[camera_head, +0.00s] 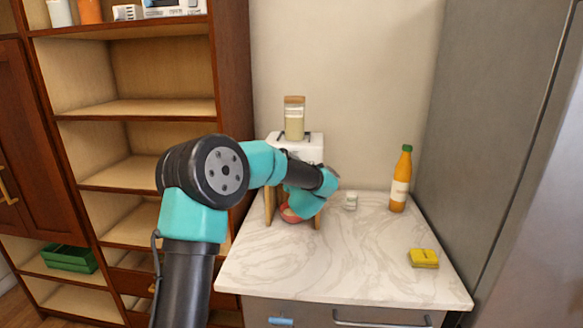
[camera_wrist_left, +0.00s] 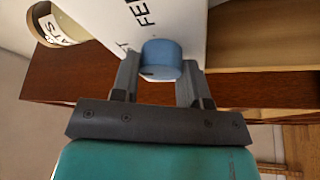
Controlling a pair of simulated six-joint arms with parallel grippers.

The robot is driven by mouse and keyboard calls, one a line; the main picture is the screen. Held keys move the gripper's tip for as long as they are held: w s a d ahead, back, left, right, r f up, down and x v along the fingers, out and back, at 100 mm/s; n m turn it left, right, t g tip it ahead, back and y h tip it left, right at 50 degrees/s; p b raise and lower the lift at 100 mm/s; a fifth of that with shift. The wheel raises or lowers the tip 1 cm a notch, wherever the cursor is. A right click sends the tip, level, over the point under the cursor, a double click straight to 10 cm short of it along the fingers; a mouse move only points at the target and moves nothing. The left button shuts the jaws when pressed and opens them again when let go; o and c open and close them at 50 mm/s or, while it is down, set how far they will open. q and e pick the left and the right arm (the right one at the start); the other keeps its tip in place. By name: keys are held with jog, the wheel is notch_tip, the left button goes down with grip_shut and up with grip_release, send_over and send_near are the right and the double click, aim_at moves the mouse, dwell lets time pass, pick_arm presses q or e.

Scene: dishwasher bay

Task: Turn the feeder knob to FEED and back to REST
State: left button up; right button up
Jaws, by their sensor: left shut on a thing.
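The feeder (camera_head: 308,150) is a white box on wooden legs on the marble counter, with a jar (camera_head: 294,120) with a brown lid on top. Its white face (camera_wrist_left: 110,22) fills the upper part of the left wrist view, with "FE" lettering and a partly hidden "T". The blue knob (camera_wrist_left: 161,55) sits between the two fingers of my left gripper (camera_wrist_left: 160,75), which is shut on it. Which label the knob points to is unclear. In the head view my own arm hides the knob and the gripper. My right gripper is not in view.
A reddish bowl (camera_head: 290,215) stands under the feeder. Wooden shelves (camera_head: 140,108) rise at left. The counter's front is clear.

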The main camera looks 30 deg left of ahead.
pick_arm(q)
jog(key=shift+n+g, duration=0.5)
jog(key=shift+n, duration=0.8)
jog(key=o, duration=0.9)
jog(key=shift+o, duration=0.2)
jog(key=v, duration=1.7)
jog(key=shift+s, duration=0.15)
jog(key=shift+d, duration=0.1)
